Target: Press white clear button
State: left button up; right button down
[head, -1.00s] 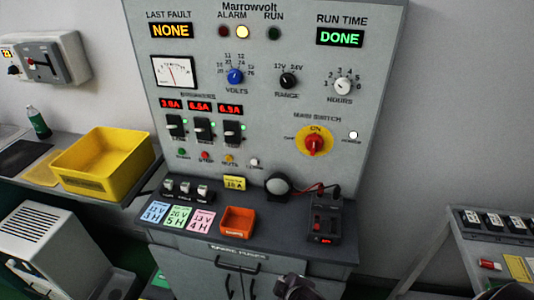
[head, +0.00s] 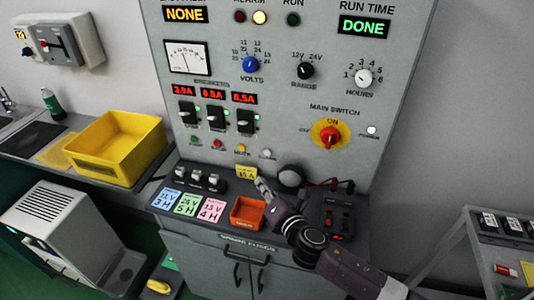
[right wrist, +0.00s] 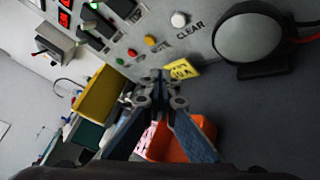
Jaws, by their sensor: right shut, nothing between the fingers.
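The white clear button (head: 265,153) is the rightmost of a row of small buttons low on the grey panel. In the right wrist view the white button (right wrist: 179,20) shows above the fingertips, beside the label CLEAR. My right gripper (head: 262,184) is shut and empty, its tips below the button near the yellow 15 A card (head: 246,172). It also shows in the right wrist view (right wrist: 158,76), apart from the button. My left gripper is not in view.
A round dark-rimmed dome (head: 290,177) stands right of the button. An orange tray (head: 247,212), coloured cards and several fuses lie on the ledge. A yellow bin (head: 119,147) stands at the left. Green, red and yellow buttons (head: 241,148) sit left of the white one.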

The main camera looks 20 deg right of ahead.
aim_at(267, 152)
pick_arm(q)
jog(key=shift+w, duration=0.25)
pick_arm(e)
jog(key=n, duration=0.2)
jog(key=w+a+n+y, duration=0.1)
jog(key=shift+r, duration=0.3)
jog(key=shift+w, duration=0.15)
pick_arm(q)
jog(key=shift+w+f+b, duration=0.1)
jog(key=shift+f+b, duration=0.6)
jog(key=shift+b, duration=0.05)
pick_arm(e)
jog(key=shift+w+d, duration=0.85)
jog(key=shift+w, duration=0.35)
jog(key=shift+w+d, duration=0.8)
jog(key=shift+w, duration=0.4)
jog(key=shift+w+d, duration=0.85)
jog(key=shift+w, duration=0.35)
jog(key=shift+w+d, duration=0.2)
jog(key=shift+w, duration=0.15)
